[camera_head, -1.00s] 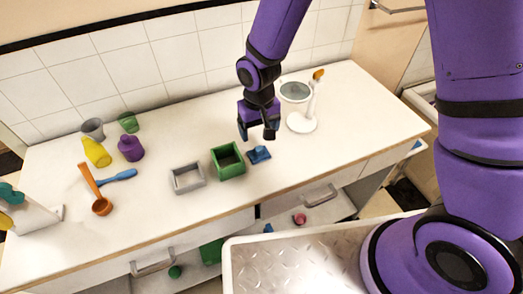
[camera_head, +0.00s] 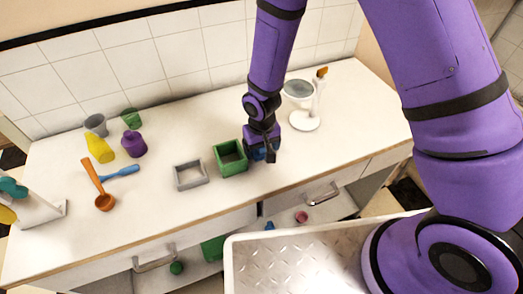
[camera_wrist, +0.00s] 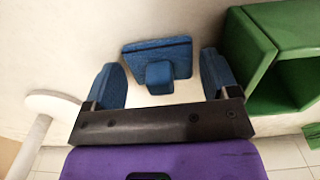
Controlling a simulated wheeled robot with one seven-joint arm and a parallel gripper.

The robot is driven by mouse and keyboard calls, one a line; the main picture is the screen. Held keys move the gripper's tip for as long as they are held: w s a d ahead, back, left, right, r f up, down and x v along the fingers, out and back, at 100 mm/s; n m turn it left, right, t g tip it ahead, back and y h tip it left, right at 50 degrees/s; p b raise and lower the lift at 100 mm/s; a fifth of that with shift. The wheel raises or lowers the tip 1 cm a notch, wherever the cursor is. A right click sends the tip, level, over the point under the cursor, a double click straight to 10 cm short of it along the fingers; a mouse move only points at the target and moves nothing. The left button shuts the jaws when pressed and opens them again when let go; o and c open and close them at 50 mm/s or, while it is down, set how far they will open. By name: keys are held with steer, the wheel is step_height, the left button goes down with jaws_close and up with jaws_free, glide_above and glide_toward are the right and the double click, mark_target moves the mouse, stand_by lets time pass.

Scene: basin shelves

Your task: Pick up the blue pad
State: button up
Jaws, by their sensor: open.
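The blue pad (camera_wrist: 157,60) is a flat blue block with a raised square knob, and it rests on the white countertop. In the wrist view it lies between and just beyond my gripper's two blue-lined fingers, with a gap on each side. My gripper (camera_wrist: 163,84) is open and empty, and points down over the pad. In the head view my gripper (camera_head: 264,156) hides most of the pad, right beside the green box.
The green open box (camera_head: 230,159) stands close to my gripper's finger, also in the wrist view (camera_wrist: 252,55). A grey open box (camera_head: 190,175) is left of it. A white stand with a round dish (camera_head: 304,122) is at the right. The front counter is clear.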

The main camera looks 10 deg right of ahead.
steer(key=shift+c, duration=0.5)
steer(key=c, duration=0.6)
